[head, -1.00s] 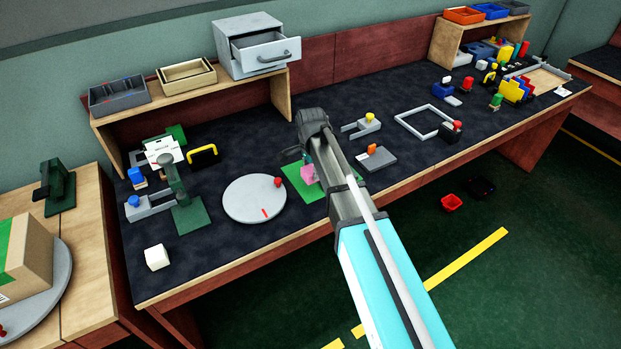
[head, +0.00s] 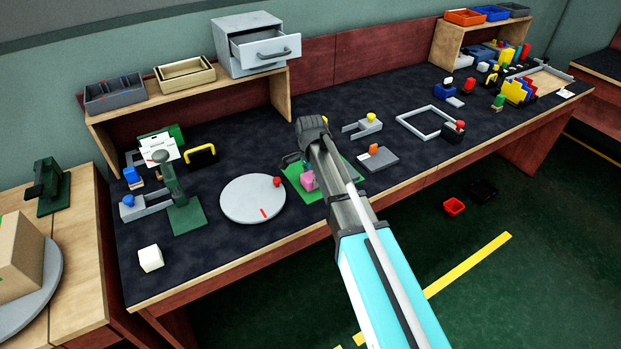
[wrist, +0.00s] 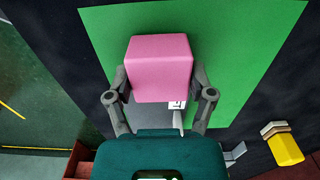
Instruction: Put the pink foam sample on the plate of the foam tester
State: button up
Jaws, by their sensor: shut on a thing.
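The pink foam sample (head: 308,181) is a small block at the green mat (head: 331,167) near the front of the bench. In the wrist view the pink sample (wrist: 160,66) sits between the two fingers of my gripper (wrist: 160,82), which is shut on it, over the green mat (wrist: 235,50). Whether its underside touches the mat is unclear. In the head view my arm partly covers my gripper (head: 304,173). A dark-green stand (head: 187,216) with an upright column and rounded head is left of the turntable; I cannot tell whether it is the foam tester.
A grey turntable (head: 252,205) with a red knob lies left of the mat. A grey block with an orange top (head: 375,157) lies to the right. A white cube (head: 150,258) sits at the front left. Another green device (head: 48,190) stands on the side table.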

aim_at(311, 176)
jog(key=shift+f, duration=0.2)
jog(key=o, duration=0.7)
jog(key=shift+r, duration=0.2)
notch_tip(311, 176, up, 12)
jog(key=p, duration=1.2)
jog(key=shift+d, duration=0.1)
dwell(0.6)
jog(key=s+d+n, duration=0.3)
jog(key=s+d, duration=0.3)
jog(key=d, duration=0.1)
jog(key=s+d+n, duration=0.4)
jog(key=s+d, duration=0.2)
jog(key=d, duration=0.1)
jog(key=s+d+n, duration=0.4)
jog(key=s+d, duration=0.3)
jog(key=d, duration=0.1)
jog(key=shift+d, duration=0.1)
